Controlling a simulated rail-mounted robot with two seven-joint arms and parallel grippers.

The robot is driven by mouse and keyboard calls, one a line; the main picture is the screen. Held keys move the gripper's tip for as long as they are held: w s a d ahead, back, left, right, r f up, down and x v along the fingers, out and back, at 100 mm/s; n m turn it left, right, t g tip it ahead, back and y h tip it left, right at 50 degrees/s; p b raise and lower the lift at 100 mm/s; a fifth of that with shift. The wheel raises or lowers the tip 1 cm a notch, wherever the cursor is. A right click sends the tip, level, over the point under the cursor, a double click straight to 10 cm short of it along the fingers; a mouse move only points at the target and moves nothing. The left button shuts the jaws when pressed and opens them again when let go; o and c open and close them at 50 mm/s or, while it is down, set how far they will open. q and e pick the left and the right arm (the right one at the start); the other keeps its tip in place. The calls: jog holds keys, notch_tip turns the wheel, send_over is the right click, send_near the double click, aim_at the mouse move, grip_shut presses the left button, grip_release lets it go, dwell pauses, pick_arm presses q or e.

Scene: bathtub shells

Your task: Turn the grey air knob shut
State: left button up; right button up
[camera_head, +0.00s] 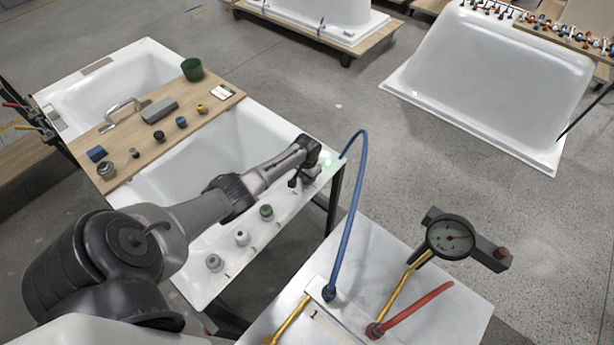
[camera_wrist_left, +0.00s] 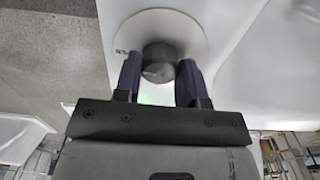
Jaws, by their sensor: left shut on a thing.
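A dark grey knob (camera_wrist_left: 160,62) on a round white plate (camera_wrist_left: 187,28) sits between the two fingers of my left gripper (camera_wrist_left: 160,80) in the left wrist view. The fingers are shut on its sides. In the head view my left gripper (camera_head: 306,176) is over the far right end of the tub's front rim, next to a small green light (camera_head: 327,162). The gripper hides most of the knob there. I cannot tell how far the knob is turned. My right gripper is in neither view.
A green knob (camera_head: 266,211) and two pale grey knobs (camera_head: 242,237) (camera_head: 214,262) stand along the same rim. A wooden board (camera_head: 130,150) with small parts crosses the tub. A blue hose (camera_head: 350,220) arches close to the gripper's right, above a table with a pressure gauge (camera_head: 450,238).

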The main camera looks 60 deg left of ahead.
pick_arm(q)
jog(key=shift+c, duration=0.9)
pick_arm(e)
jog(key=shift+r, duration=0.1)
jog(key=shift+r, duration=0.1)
pick_arm(q)
jog(key=n+p, duration=0.2)
jog(key=shift+r+n, duration=0.15)
jog(key=shift+n, duration=0.25)
jog(key=n+p, duration=0.2)
jog(key=n, duration=0.2)
jog(key=shift+n, duration=0.3)
jog(key=n+p, duration=0.1)
jog(key=n, duration=0.9)
jog(key=shift+f+p, duration=0.2)
jog(key=shift+p, duration=0.2)
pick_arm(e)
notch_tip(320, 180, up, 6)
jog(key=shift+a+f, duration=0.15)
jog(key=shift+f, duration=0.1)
pick_arm(q)
jog(key=shift+n, duration=0.4)
